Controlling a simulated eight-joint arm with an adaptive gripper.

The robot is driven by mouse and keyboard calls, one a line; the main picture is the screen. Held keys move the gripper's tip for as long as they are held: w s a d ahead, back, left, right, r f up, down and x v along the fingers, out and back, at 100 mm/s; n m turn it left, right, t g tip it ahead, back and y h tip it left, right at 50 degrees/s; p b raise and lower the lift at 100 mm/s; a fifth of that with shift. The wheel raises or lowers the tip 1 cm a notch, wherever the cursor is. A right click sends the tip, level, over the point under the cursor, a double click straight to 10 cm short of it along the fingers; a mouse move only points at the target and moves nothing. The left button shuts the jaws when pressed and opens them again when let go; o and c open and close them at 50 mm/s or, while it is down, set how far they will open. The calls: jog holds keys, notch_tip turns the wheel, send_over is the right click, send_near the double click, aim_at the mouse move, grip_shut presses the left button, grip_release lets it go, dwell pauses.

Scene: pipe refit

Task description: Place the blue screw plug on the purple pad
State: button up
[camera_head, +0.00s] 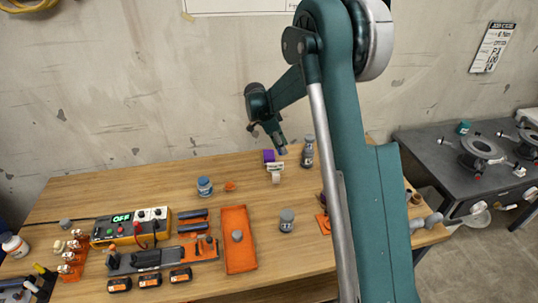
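My gripper (281,148) points down above the back of the wooden table, right of centre. A small blue piece, which looks like the blue screw plug (282,151), shows at its fingertips. The fingers appear closed on it, though they are very small here. A purple patch (268,156) is just left of the gripper, by a white labelled piece. Another bit of purple (322,198) shows at the edge of my arm, mostly hidden by it. I cannot tell which of these is the purple pad.
An orange tray (239,263) with a grey piece lies at the front middle. A blue-capped jar (204,187), a grey jar (287,220) and dark bottles (307,155) stand around. A control box (130,228) and tools crowd the left. Bare wood lies between the jars.

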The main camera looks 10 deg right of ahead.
jog(key=r, duration=0.1)
send_over(272, 154)
jog(key=a, duration=0.2)
jog(key=shift+w+d+r+p, duration=0.1)
jog(key=shift+w+d+p, duration=0.1)
jog(key=shift+p, duration=0.25)
jog(key=shift+f, duration=3.15)
jog(key=shift+f+b, duration=0.4)
jog(key=shift+f, duration=1.45)
jog(key=shift+f, duration=0.2)
jog(key=o, duration=0.8)
jog(key=shift+c, duration=0.2)
